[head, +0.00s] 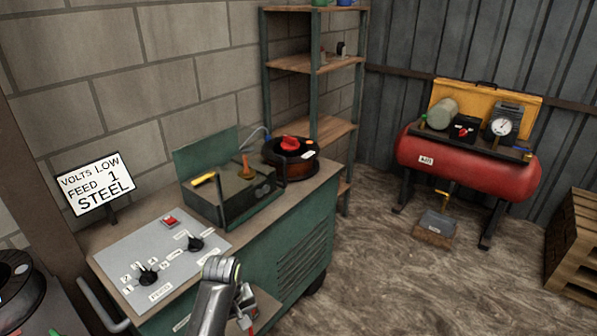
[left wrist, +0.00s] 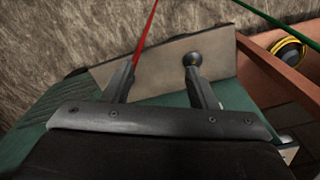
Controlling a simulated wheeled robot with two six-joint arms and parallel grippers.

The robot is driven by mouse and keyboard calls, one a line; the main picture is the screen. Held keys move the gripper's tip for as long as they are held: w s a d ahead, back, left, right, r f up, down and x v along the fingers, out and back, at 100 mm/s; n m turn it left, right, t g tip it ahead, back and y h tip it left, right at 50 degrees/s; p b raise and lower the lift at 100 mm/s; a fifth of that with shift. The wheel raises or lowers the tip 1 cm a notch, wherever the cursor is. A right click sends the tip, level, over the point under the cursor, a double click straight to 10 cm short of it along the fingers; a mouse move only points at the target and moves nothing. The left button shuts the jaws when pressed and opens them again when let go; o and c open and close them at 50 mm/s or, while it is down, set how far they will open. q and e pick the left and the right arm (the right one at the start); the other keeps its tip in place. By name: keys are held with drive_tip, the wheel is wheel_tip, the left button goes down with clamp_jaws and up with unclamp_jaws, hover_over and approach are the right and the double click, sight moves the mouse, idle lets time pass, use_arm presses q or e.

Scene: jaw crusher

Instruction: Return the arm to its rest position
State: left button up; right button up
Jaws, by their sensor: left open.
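A grey arm of mine (head: 214,295) rises from the bottom edge in the head view, in front of the green welding cabinet (head: 305,235). I cannot make out its gripper fingers there. In the left wrist view my left gripper (left wrist: 160,75) is open, its two dark fingers apart. A flat tan panel (left wrist: 160,72) shows beyond and between the fingers. A black ball (left wrist: 193,60) shows at the right fingertip; I cannot tell whether they touch. A thin red line (left wrist: 147,35) runs up from near the left fingertip. My right gripper is not in view.
The cabinet top holds a control panel with a knob (head: 148,276), an open wire-feeder box (head: 232,195) and a reel (head: 290,160). A sign (head: 97,184) stands left. A shelf rack (head: 314,95), red compressor (head: 465,165) and wooden crate (head: 577,245) stand beyond.

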use_arm(q)
drive_tip(key=s+a+f+m, duration=0.15)
drive_tip(key=s+f, duration=0.25)
drive_tip(key=f, duration=0.4)
drive_tip(key=s+a+f, duration=0.3)
drive_tip(key=s+f, duration=0.1)
drive_tip(key=f, duration=0.4)
drive_tip(key=s+a+f+m, duration=0.1)
drive_tip(key=s+a+f, duration=0.2)
drive_tip(key=s+f, duration=0.35)
drive_tip(key=s+a+f+m, duration=0.1)
drive_tip(key=s+a+f, duration=0.1)
drive_tip(key=s+f, duration=0.3)
drive_tip(key=s+a+f+m, duration=0.1)
drive_tip(key=s+a+f, duration=0.2)
drive_tip(key=s, duration=1.1)
drive_tip(key=s+a+f+m+t+y, duration=0.1)
drive_tip(key=s+a+f, duration=0.1)
drive_tip(key=s+f, duration=0.4)
drive_tip(key=s, duration=0.3)
drive_tip(key=shift+s+a+f, duration=0.3)
drive_tip(key=shift+s+a, duration=0.05)
drive_tip(key=shift+s, duration=0.05)
